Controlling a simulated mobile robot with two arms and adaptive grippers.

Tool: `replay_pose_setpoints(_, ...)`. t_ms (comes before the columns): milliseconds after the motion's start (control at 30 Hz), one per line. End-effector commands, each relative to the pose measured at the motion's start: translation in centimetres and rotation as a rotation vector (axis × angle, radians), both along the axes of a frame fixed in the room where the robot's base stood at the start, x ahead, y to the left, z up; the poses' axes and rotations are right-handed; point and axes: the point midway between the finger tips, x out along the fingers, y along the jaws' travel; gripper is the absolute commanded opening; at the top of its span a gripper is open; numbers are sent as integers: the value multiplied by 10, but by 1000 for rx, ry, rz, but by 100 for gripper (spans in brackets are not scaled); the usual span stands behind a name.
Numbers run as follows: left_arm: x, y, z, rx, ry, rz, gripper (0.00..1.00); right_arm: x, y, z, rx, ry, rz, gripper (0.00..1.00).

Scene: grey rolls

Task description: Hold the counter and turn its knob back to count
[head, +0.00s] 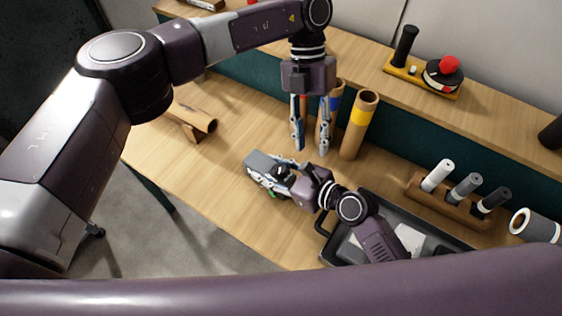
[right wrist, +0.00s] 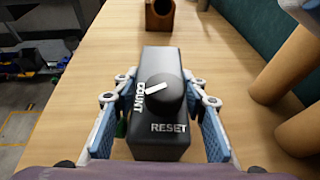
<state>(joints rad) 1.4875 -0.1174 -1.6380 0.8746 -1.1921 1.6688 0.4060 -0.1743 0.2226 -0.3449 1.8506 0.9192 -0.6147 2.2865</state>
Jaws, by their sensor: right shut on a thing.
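The counter (right wrist: 158,140) is a dark grey box on the wooden table, with a round black knob (right wrist: 172,98) on top. The words COUNT and RESET are printed beside the knob, and its white mark points left, toward COUNT. In the head view the counter (head: 262,160) shows partly behind my right gripper (head: 272,178). My right gripper (right wrist: 162,88) is shut on the counter, one finger on each side. My left gripper (head: 311,150) is open and empty, pointing down to the right of the counter and apart from it.
Several upright brown tubes (head: 361,118) stand just behind my left gripper. A dark tray (head: 327,248) lies under my right arm. A wooden rack (head: 424,197) with several cylinders stands at right. A brown roll on a stand (head: 190,118) is at left. The table front left is clear.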

Motion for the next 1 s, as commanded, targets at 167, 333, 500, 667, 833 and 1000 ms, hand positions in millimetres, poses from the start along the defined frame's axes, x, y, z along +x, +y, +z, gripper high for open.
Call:
replay_pose_setpoints(167, 29, 35, 18, 240, -76, 120, 31, 0, 0, -1, -1, 1, 0, 6)
replay_pose_setpoints(333, 35, 48, 22, 313, -101, 163, 31, 0, 0, -1, -1, 1, 0, 6)
replay_pose_setpoints(500, 27, 53, 1, 316, -99, 164, 31, 0, 0, -1, -1, 1, 0, 6)
replay_pose_setpoints(667, 16, 58, -30, 316, -98, 163, 31, 0, 0, -1, -1, 1, 0, 6)
replay_pose_setpoints(833, 4, 63, -59, 314, -98, 163, 31, 0, 0, -1, -1, 1, 0, 6)
replay_pose_setpoints(1000, -2, 66, -78, 312, -100, 164, 31, 0, 0, -1, -1, 1, 0, 6)
